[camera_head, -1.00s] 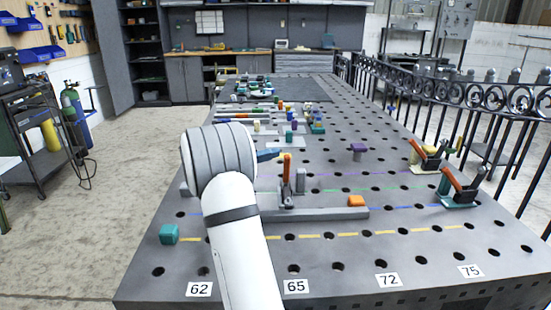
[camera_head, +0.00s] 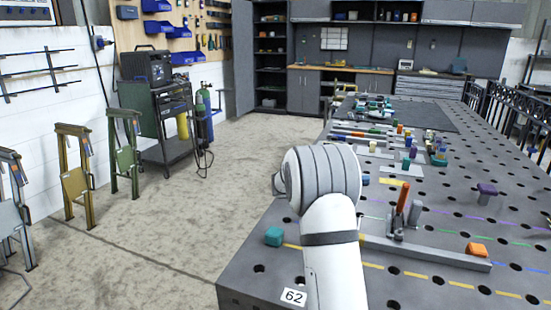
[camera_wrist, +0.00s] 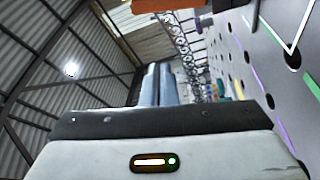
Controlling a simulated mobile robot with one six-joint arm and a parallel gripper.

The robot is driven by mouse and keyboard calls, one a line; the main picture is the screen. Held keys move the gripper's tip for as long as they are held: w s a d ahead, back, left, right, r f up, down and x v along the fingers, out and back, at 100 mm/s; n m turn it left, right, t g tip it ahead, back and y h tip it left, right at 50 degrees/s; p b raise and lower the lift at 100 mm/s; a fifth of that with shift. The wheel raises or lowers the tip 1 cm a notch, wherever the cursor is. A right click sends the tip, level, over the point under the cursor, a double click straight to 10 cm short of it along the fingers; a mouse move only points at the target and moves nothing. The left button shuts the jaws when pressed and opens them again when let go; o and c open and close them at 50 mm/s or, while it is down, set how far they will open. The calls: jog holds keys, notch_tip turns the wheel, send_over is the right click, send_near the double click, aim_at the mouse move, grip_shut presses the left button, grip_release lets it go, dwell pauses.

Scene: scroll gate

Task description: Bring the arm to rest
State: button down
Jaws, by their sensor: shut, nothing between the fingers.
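My white arm with a grey ribbed joint (camera_head: 322,180) rises over the near left part of the perforated steel table (camera_head: 300,240). In the wrist view my gripper (camera_wrist: 159,70) shows two blue-grey fingers lying together, shut and empty. It points toward the wall and roof, with the table's surface at the right of that view. In the head view the fingers are mostly hidden behind my arm.
A teal block (camera_head: 274,237) lies left of my arm. A black iron fence (camera_head: 510,112) runs beyond the table.

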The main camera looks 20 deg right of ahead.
jog(key=shift+r, duration=0.1)
jog(key=s+a+r+n+t+y+p, duration=0.1)
jog(key=s+a+n+t+y+p, duration=0.2)
jog(key=s+a+t+y+p, duration=0.2)
jog(key=s+a+r+n+t+y+p, duration=0.2)
jog(key=s+a+n+t+y+p, duration=0.2)
jog(key=s+a+y+p, duration=0.3)
jog(key=s+a+y, duration=0.2)
jog(key=s+a, duration=0.4)
jog(key=a, duration=0.3)
jog(key=s+a+y, duration=0.3)
jog(key=s+a, duration=0.3)
jog(key=a, duration=0.4)
jog(key=shift+s+n+t+y, duration=0.15)
jog(key=shift+n+t+y, duration=0.15)
jog(key=shift+t, duration=0.1)
